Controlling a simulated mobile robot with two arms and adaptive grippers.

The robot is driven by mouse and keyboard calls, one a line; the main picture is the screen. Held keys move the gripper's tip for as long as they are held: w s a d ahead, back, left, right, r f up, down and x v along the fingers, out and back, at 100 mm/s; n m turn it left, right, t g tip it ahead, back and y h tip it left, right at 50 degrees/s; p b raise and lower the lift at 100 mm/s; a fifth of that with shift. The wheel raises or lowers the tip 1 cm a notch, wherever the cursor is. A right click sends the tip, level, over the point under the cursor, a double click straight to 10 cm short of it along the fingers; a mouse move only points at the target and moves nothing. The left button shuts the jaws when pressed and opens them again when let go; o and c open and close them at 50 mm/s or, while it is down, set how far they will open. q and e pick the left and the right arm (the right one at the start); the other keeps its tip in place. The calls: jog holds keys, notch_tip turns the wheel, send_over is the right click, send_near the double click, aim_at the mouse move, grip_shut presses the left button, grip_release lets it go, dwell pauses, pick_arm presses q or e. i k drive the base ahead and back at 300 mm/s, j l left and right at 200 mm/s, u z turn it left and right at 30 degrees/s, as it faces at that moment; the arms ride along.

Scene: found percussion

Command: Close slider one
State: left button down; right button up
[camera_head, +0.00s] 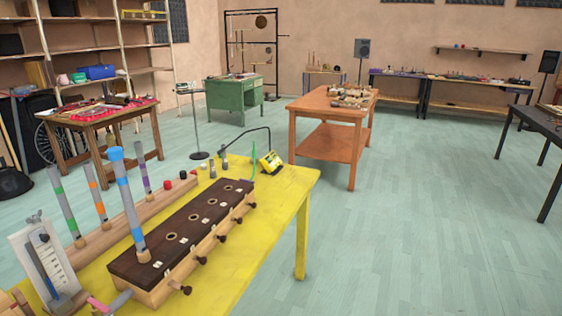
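A long wooden box (158,290) with a dark top (193,222) sits on the yellow table. The top has a row of round holes and small white labels, too small to read. Several dark slider knobs stick out along its right side; the nearest knob (186,290) is near the front corner, with the second knob (201,260) behind it. I cannot tell which is slider one or how far each is out. A grey tube with blue bands (130,200) stands upright, slightly tilted, at the nearest hole. Neither gripper is in view.
The yellow table (285,200) has free room right of the box. Behind the box, several banded tubes stand in a wooden rack (120,226). A white gauge board (45,262) stands at the front left. A yellow device (271,162) sits at the far end. The floor (400,240) to the right is clear.

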aim_at(188, 290)
jog(key=i+l+u, duration=0.15)
jog(key=i+l, duration=0.5)
jog(key=i+j+u, duration=0.1)
jog(key=u, duration=0.4)
jog(key=i+j+u, duration=0.1)
jog(key=u, duration=0.4)
